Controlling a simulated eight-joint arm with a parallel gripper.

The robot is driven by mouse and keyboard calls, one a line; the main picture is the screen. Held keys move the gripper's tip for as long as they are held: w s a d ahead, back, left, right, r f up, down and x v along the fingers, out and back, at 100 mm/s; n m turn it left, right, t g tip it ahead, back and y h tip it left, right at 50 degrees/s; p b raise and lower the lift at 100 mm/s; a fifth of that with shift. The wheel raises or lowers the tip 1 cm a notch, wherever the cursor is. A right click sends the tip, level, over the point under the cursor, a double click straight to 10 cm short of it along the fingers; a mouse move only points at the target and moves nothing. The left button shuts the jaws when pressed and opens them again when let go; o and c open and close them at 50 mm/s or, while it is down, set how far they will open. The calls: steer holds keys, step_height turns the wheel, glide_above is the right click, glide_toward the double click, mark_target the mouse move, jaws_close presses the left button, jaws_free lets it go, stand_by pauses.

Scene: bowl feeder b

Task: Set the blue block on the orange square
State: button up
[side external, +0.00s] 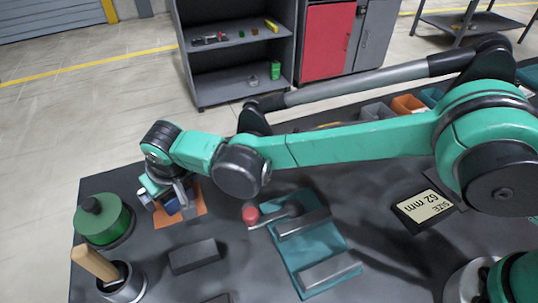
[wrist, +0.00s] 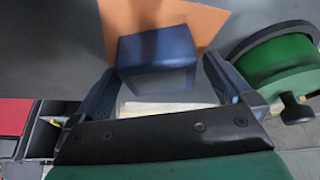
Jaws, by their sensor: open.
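The blue block (wrist: 157,50) sits at the orange square (wrist: 212,18), with orange showing beyond it and at its sides in the wrist view. In the side view the blue block (side external: 172,207) is partly hidden by my gripper, over the orange square (side external: 193,208). My gripper (wrist: 160,70) is open, with one finger on each side of the block's near end and gaps visible beside it. It also shows in the side view (side external: 169,203), pointing down at the square.
A green round container (side external: 103,220) with a black knob stands left of the square. A metal cup with a wooden handle (side external: 95,263) is in front. A dark block (side external: 194,256) and a teal fixture (side external: 300,240) with a red-knobbed lever (side external: 250,214) lie right.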

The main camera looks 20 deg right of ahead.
steer(key=v, duration=1.2)
steer(key=w+d+r+m+t, duration=0.1)
steer(key=d+r, duration=0.2)
steer(key=d, duration=0.6)
steer(key=w+d+r+m, duration=0.1)
steer(key=d+r, duration=0.1)
steer(key=d, duration=0.7)
steer(key=s+d+f+m+t+h, duration=0.1)
steer(key=s+d, duration=0.3)
steer(key=d, duration=0.4)
steer(key=s+d+f+m+t, duration=0.1)
steer(key=s+d+f, duration=0.1)
steer(key=s+d, duration=0.3)
steer(key=d, duration=0.3)
steer(key=shift+d+m+h, duration=0.3)
steer(key=shift+d+h, duration=0.1)
steer(key=shift+f, duration=0.15)
